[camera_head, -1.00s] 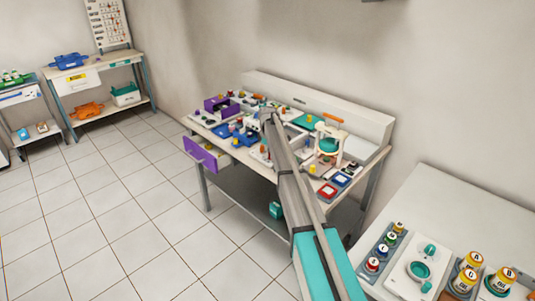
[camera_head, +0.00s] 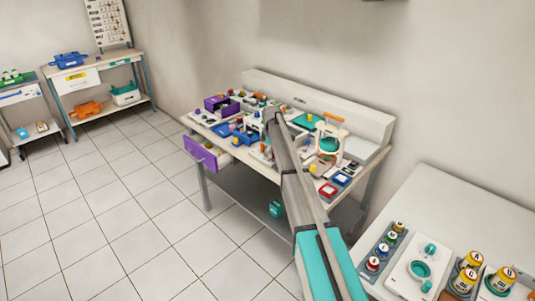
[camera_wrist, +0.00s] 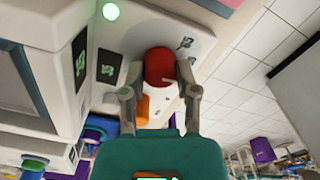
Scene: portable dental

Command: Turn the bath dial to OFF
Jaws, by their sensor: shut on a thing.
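A small white mark shows on the dial's lower right edge. The dial's exact setting and any OFF word are too small to read. In the head view my arm reaches over the crowded bench (camera_head: 358,180), and it hides the gripper and the dial.
A green light (camera_wrist: 110,11) glows on the white unit. In the head view a purple drawer (camera_head: 203,153) stands open at the bench's left. Bottles with yellow caps (camera_head: 503,279) stand on the near right table.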

